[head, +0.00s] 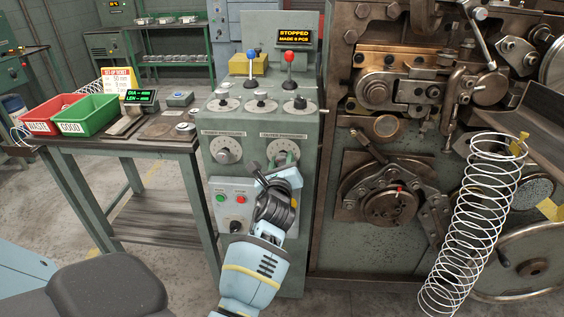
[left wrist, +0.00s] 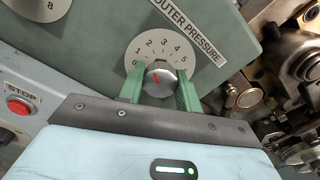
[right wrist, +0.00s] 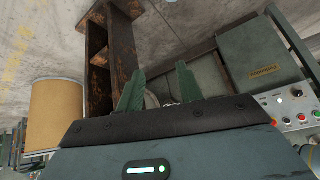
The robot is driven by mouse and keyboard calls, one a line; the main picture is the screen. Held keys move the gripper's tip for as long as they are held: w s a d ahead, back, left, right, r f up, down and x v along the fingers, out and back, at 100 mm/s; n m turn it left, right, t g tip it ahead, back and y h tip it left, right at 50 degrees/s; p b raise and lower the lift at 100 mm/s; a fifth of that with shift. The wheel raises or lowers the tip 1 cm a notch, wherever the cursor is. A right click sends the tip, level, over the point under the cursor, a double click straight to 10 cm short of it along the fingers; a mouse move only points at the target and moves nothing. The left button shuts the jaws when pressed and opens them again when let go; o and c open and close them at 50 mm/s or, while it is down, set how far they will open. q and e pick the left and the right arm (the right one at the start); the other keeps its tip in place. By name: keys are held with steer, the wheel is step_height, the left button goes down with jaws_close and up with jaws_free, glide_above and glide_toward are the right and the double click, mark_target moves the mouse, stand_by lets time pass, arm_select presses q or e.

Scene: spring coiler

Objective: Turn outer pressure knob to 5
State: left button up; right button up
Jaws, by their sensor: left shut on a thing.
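The outer pressure knob (left wrist: 158,79) is a round metal knob with a red mark, on a white dial (left wrist: 135,47) numbered 0 to 5. The red mark points up and left, roughly toward 1 or 2; the exact reading is unclear. In the head view the dial (head: 283,147) is on the right of the green control cabinet's front. My left gripper (left wrist: 159,88) is shut on the knob, one green finger on each side; in the head view (head: 284,164) it partly hides the dial's lower part. My right gripper (right wrist: 158,88) is open and empty, away from the dial.
A similar dial (head: 226,150) is left of it. Below is a small panel (head: 233,187) with green and red buttons. Levers with blue and red knobs stand on the cabinet top. The coiling machine (head: 390,150) and a large wire spring (head: 470,220) are at right.

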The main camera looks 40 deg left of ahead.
steer(key=shift+r, duration=0.15)
